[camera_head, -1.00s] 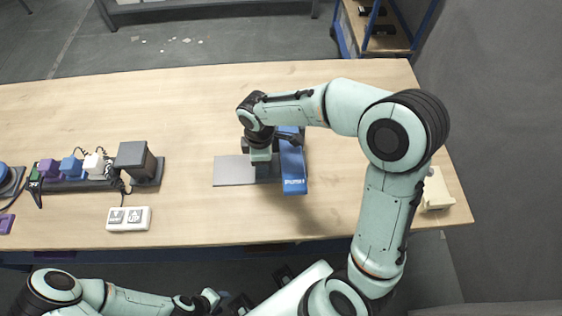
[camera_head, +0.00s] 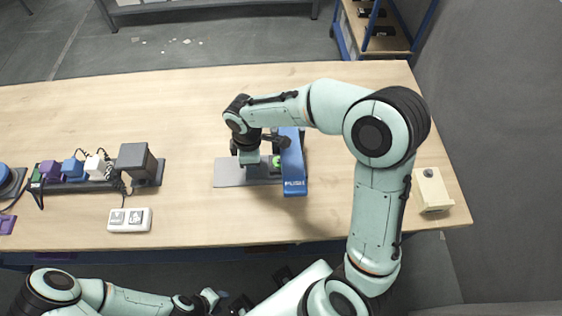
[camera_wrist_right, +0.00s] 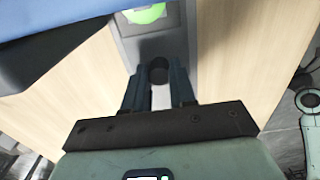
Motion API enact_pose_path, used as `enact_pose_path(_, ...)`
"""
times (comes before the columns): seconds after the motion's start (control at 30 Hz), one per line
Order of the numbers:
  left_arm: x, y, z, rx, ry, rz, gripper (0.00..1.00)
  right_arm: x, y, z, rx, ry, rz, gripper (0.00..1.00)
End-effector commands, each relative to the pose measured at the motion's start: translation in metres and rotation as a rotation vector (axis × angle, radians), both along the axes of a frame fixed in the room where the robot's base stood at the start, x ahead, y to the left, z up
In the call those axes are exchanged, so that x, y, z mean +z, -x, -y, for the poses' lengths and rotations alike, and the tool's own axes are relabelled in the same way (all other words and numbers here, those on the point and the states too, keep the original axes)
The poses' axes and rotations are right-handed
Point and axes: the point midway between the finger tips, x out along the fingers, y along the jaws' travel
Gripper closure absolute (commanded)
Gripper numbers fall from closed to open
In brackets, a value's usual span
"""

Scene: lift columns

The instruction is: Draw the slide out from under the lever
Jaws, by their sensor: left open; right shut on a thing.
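The blue lever (camera_head: 293,172), marked PUSH, stands on the table across the slide. The dark grey slide (camera_head: 262,180) sticks out to the left of it, over a light grey plate (camera_head: 227,174). A green disc (camera_head: 277,161) on the slide shows just left of the lever. My right gripper (camera_head: 250,162) is low over the slide's left part. In the right wrist view this gripper (camera_wrist_right: 158,82) is shut on the slide's black knob (camera_wrist_right: 159,68); the green disc (camera_wrist_right: 146,13) is partly cut off. My left gripper (camera_head: 212,299) is open and empty below the table's front edge.
A dark rail with several coloured blocks and a dark grey box (camera_head: 135,162) stands at the left. A white two-button box (camera_head: 129,220) lies in front of it. The table behind the lever is clear.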

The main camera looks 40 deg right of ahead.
Motion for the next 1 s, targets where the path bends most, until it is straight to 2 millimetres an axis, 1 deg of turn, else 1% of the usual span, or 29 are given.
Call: enact_pose_path(1.0,0.018,-0.012,0.000,0.000,0.000,0.013,0.57,0.001,-0.033,-0.053,0.001,-0.001,0.001,0.94)
